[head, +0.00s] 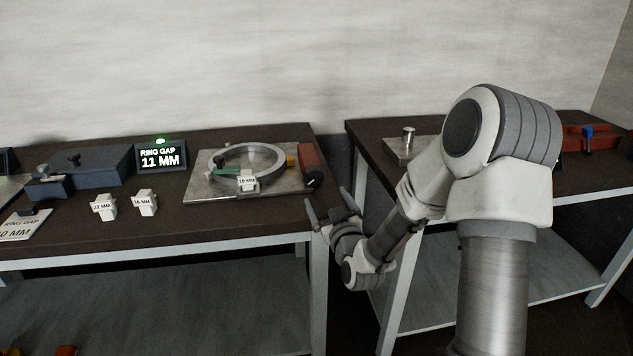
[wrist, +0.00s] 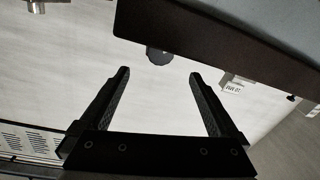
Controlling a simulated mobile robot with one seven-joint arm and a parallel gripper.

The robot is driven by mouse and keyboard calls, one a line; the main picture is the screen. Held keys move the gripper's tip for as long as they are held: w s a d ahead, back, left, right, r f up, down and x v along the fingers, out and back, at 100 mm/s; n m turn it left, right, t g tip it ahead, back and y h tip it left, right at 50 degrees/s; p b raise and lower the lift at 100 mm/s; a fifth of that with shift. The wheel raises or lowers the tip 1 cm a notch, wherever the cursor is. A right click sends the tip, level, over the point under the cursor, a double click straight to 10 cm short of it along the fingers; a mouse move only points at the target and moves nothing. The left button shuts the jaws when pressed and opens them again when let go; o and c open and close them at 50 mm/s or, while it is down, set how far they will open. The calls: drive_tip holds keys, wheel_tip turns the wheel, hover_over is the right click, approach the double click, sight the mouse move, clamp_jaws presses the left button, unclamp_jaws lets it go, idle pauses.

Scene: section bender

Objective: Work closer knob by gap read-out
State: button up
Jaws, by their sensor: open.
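The ring gap read-out (head: 160,156) stands at the back of the left bench and reads "RING GAP 11 MM", with a green light on top. A metal ring (head: 278,158) lies on a grey plate (head: 215,190), with a white block marked 10 MM (head: 247,181) at its front. The dark closer knob (head: 314,178) sits beside a red block (head: 308,158) at the plate's right edge. My gripper (head: 325,195) is open and empty, just right of and below the knob. In the wrist view a dark round shape, seemingly the knob (wrist: 158,55), shows beyond the open fingertips (wrist: 159,73).
Two white blocks marked 22 MM (head: 103,206) and 16 MM (head: 145,202) stand on the left bench. A card (head: 25,227) lies at the far left. A right bench (head: 372,142) carries a plate with a metal post (head: 408,138). A gap separates the benches.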

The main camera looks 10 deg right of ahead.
sight(316, 178)
drive_tip(key=w, duration=0.6)
drive_tip(key=w+b, duration=0.1)
drive_tip(key=w, duration=0.2)
drive_tip(key=shift+w+a, duration=0.4)
drive_tip(key=c, duration=1.4)
drive_tip(key=shift+o, duration=0.2)
drive_tip(key=shift+f+m+b, duration=0.2)
drive_tip(key=shift+m+b, duration=0.1)
drive_tip(key=shift+b, duration=0.55)
drive_tip(key=shift+r+m+b, duration=0.15)
drive_tip(key=shift+m+b, duration=0.35)
drive_tip(key=shift+b, duration=0.05)
drive_tip(key=o, duration=1.4)
drive_tip(key=shift+c, duration=0.2)
